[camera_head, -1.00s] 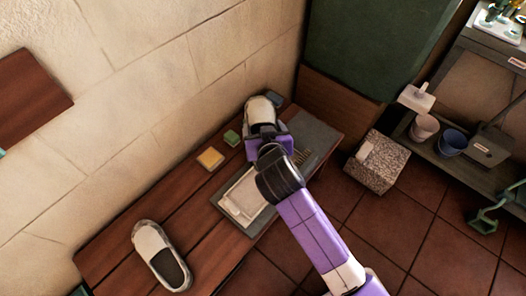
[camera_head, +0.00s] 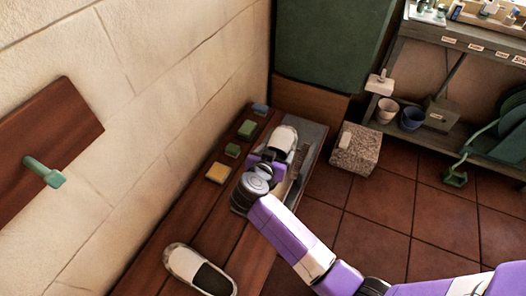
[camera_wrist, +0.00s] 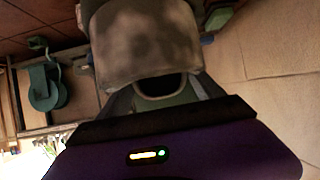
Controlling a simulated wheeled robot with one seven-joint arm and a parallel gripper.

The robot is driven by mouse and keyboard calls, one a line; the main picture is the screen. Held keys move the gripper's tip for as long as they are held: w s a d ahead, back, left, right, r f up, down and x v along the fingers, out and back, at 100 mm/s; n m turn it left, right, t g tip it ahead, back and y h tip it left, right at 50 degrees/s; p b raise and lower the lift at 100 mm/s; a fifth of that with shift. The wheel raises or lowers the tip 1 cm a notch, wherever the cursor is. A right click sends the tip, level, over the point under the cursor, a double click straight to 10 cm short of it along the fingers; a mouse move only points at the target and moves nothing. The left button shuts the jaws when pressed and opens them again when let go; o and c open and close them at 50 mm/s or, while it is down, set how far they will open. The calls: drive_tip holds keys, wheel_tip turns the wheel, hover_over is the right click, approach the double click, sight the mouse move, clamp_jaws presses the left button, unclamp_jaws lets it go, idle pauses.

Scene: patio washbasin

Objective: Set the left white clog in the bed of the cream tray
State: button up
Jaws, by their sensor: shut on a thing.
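My gripper (camera_head: 268,162) is shut on a white clog (camera_head: 284,139), holding its dark-opening end, with the pale toe pointing away. The clog fills the top middle of the wrist view (camera_wrist: 150,45). It appears over or beside the far part of the tray; whether it touches anything I cannot tell. The cream tray (camera_head: 305,160) lies on the wooden bench, mostly hidden by my arm and gripper. A second white clog (camera_head: 185,262) with a dark opening lies alone on the near end of the bench.
A yellow sponge (camera_head: 218,173), green blocks (camera_head: 247,129) and a blue block (camera_head: 261,109) lie along the wall side of the bench. A green cabinet (camera_head: 330,45) stands behind. A speckled block (camera_head: 355,150) stands on the tiles to the right. Bench between sponge and near clog is clear.

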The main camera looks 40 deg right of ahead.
drive_tip(key=shift+s+f, duration=0.1)
drive_tip(key=shift+f, duration=0.05)
drive_tip(key=shift+f+b, duration=4.7)
drive_tip(key=shift+f, duration=0.6)
drive_tip(key=o, duration=1.6)
drive_tip(key=shift+p+v, duration=0.9)
drive_tip(key=shift+v, duration=2.95)
